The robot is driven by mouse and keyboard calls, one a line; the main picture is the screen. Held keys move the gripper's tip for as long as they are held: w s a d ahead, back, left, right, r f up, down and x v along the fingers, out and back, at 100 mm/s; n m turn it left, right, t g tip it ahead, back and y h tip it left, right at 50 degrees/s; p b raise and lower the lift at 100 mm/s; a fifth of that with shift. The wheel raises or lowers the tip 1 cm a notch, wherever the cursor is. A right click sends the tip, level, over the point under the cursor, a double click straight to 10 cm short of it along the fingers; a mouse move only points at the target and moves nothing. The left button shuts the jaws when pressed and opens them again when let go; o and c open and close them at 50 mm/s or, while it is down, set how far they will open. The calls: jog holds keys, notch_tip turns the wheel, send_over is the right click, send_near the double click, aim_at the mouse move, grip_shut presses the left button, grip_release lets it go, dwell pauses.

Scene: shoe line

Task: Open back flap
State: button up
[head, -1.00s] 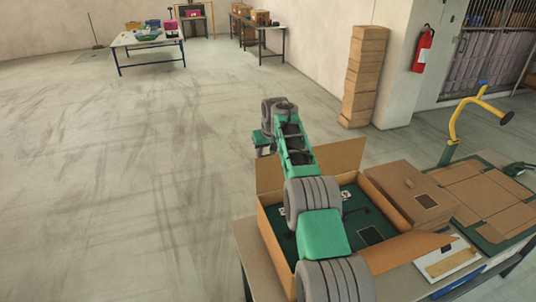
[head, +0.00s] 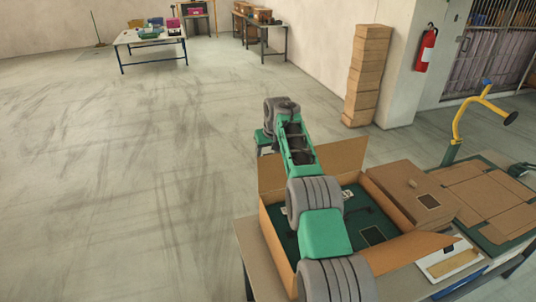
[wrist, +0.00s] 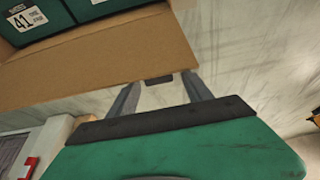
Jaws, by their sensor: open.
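An open cardboard box (head: 402,216) stands on the table with dark green boxes (head: 376,222) inside. Its back flap (head: 342,155) stands raised at the far side, and another flap (head: 425,250) sticks out at the near right. My arm reaches over the box and hides part of its left side and interior. My gripper (wrist: 160,84) is open and empty, with its fingers pointing toward a cardboard panel (wrist: 100,58) of the box. A green box labelled 41 (wrist: 28,22) shows beyond that panel.
A closed brown carton (head: 408,190), flat cardboard (head: 487,195) and a white tray (head: 450,262) lie right of the box on the table (head: 262,275). A yellow post (head: 460,118) rises at the right. A carton stack (head: 368,75) stands by the wall. The floor at left is clear.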

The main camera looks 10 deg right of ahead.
jog(key=b+v, duration=0.1)
jog(key=v, duration=0.6)
jog(key=shift+r+b, duration=0.3)
